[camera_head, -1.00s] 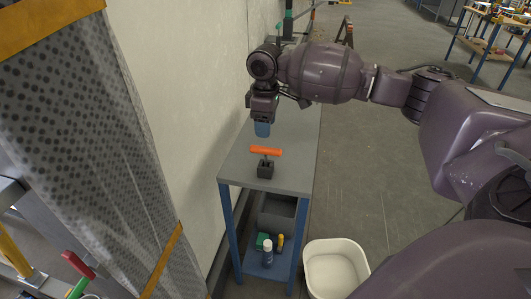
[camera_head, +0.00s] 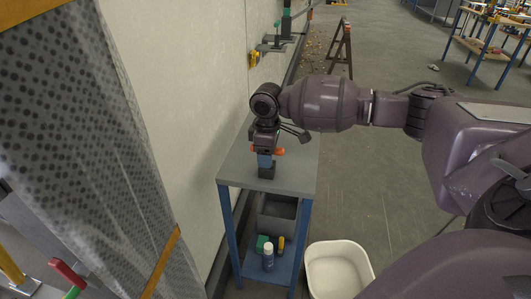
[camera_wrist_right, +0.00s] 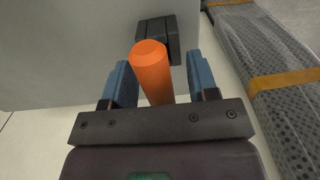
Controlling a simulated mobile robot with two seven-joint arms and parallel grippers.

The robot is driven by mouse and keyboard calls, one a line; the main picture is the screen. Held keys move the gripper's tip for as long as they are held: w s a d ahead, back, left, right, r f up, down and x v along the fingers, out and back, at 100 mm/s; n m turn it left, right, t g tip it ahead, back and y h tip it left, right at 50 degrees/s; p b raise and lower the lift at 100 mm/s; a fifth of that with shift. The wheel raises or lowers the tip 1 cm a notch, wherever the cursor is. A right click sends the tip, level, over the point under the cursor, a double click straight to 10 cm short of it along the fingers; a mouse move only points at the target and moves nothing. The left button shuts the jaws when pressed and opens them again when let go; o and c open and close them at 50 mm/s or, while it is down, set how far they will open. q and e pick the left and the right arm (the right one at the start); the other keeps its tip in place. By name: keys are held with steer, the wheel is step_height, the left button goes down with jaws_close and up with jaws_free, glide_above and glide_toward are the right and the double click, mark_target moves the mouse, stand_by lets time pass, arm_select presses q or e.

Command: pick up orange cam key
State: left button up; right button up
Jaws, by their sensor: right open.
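The orange cam key (camera_head: 279,151) is on the grey table, mostly hidden behind my right gripper in the head view. In the right wrist view the orange key (camera_wrist_right: 151,70) shows as a bar between the two blue fingers, with visible room on both sides. Its dark holder block (camera_head: 267,171) stands on the table under it, and the block also shows in the right wrist view (camera_wrist_right: 156,28). My right gripper (camera_head: 264,161) points down at the key and is open around it. My left gripper is not in view.
The grey table (camera_head: 290,180) has free room around the block. A pale wall (camera_head: 190,90) runs along its left side. A grey bin (camera_head: 278,217) and a spray can (camera_head: 268,257) are on the lower shelf. A white tub (camera_head: 338,268) stands on the floor at right.

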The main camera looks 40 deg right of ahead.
steer(key=shift+r, duration=0.1)
jaws_close()
steer(key=shift+r, duration=0.15)
step_height(320, 180, up, 8)
steer(key=shift+f+p, duration=0.1)
steer(key=shift+p, duration=0.85)
step_height(320, 180, up, 12)
steer(key=p, duration=0.2)
